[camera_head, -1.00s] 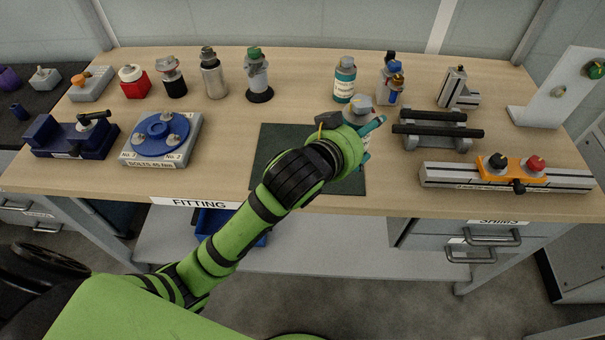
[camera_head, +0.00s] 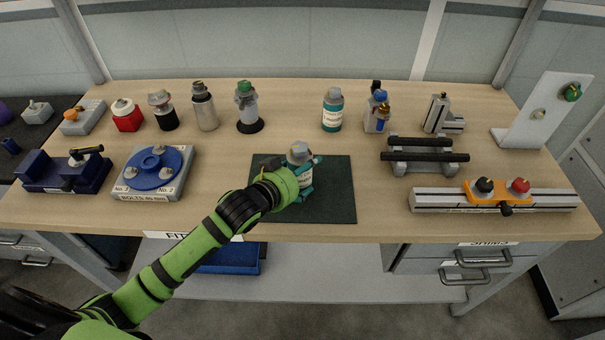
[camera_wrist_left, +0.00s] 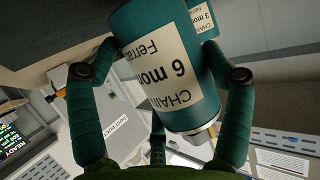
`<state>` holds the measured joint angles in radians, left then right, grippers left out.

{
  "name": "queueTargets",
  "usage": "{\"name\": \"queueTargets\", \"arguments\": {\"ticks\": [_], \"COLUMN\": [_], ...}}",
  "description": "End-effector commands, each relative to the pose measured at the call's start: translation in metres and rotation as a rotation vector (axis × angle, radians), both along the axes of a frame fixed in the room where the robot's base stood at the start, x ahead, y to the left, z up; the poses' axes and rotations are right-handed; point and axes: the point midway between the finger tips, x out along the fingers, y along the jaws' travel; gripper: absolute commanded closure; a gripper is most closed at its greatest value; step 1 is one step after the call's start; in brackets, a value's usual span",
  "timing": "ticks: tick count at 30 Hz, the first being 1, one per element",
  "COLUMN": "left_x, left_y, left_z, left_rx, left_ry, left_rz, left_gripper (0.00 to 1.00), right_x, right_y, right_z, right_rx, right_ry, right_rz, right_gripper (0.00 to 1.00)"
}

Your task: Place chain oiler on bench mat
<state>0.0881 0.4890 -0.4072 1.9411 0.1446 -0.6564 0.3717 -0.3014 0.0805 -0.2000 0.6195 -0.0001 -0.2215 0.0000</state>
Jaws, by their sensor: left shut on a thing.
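The chain oiler is a teal bottle with a pale label and a grey cap. It stands about upright in my left gripper (camera_head: 303,180), over the left-middle part of the dark green bench mat (camera_head: 335,200). In the left wrist view the chain oiler (camera_wrist_left: 170,60) fills the space between the teal fingers, its label reading "CHAIN", "6 mo" and "Ferra". My left gripper is shut on it. I cannot tell whether its base touches the mat. My right gripper is not in view.
A similar teal bottle (camera_head: 332,112) stands behind the mat. Several bottles line the back left. A blue round fixture (camera_head: 152,170) is left of the mat; a black-barred rack (camera_head: 425,155) and a rail (camera_head: 440,200) are right. The mat's right half is clear.

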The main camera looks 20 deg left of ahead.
Motion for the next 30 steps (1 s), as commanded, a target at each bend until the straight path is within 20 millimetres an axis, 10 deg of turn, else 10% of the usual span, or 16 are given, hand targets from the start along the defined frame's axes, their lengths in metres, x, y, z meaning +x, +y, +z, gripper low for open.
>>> {"name": "queueTargets", "arguments": {"ticks": [15,16,17,30], "left_x": [0.001,0.000,0.000,0.000], "left_y": [-0.001,0.000,0.000,0.000], "left_z": [-0.016,-0.017,-0.017,-0.013], "left_rx": [0.000,0.000,0.000,0.001], "left_ry": [-0.006,-0.002,-0.002,-0.002], "left_rz": [-0.001,0.000,0.000,-0.001], "left_gripper": [0.71,0.12,0.00,0.00], "right_x": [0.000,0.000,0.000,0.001], "right_y": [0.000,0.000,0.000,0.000], "right_z": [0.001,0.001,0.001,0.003], "right_rx": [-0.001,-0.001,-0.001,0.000], "right_ry": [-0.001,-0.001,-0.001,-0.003], "right_rz": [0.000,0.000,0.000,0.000], "right_gripper": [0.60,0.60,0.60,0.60]}}
